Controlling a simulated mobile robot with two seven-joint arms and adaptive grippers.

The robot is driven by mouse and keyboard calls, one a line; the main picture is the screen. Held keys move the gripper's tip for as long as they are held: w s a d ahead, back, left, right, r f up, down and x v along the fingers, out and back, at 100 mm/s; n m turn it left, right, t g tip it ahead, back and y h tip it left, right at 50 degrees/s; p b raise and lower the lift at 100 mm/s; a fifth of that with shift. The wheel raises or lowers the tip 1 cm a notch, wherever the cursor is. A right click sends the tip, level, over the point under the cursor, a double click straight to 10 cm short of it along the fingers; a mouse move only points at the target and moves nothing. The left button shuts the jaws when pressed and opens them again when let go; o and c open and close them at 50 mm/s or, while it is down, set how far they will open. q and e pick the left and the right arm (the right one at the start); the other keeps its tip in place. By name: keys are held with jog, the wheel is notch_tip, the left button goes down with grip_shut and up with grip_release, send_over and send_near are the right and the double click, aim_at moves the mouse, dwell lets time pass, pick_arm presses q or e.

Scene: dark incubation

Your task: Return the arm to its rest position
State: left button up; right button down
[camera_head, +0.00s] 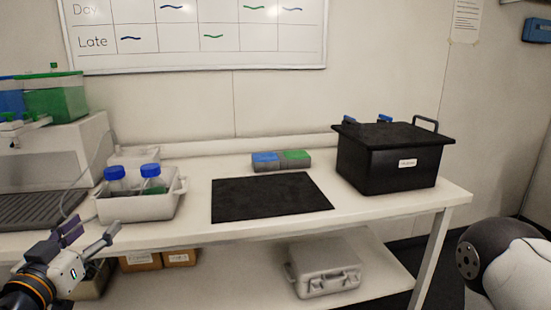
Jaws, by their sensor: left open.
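My left gripper (92,232) is at the lower left, in front of the bench's front edge. Its two fingers are spread apart with nothing between them. It is below and to the left of a white tray (138,209) holding two bottles with blue caps (115,174). One bottle has green liquid low in it. A rounded white and black part of my right arm (510,260) shows at the lower right, but its gripper is out of view. A black lidded box (388,167) with a white label stands at the bench's right end.
The white bench (350,211) carries a black mat (270,197), a blue and green block (281,160) and a machine with coloured tanks (55,97). A lower shelf holds a white case (323,270) and small brown boxes (140,261). Floor shows right of the bench.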

pick_arm(q)
jog(key=s+d+f+g+h, duration=0.1)
jog(key=s+d+f+g, duration=0.4)
jog(key=f, duration=0.6)
jog(key=s+d+f+g+h, duration=0.1)
jog(key=s+d+f+g, duration=0.35)
jog(key=f, duration=0.55)
jog(key=s+d+f+g, duration=0.1)
jog(key=s+f+g, duration=0.2)
jog(key=s, duration=0.6)
jog(key=s+d+f+g+y, duration=0.1)
jog(key=s+d+f+g, duration=0.1)
jog(key=s, duration=0.8)
jog(key=s+d+f+g, duration=0.1)
jog(key=s+f+g, duration=0.4)
jog(key=s, duration=0.5)
jog(key=shift+d, duration=0.2)
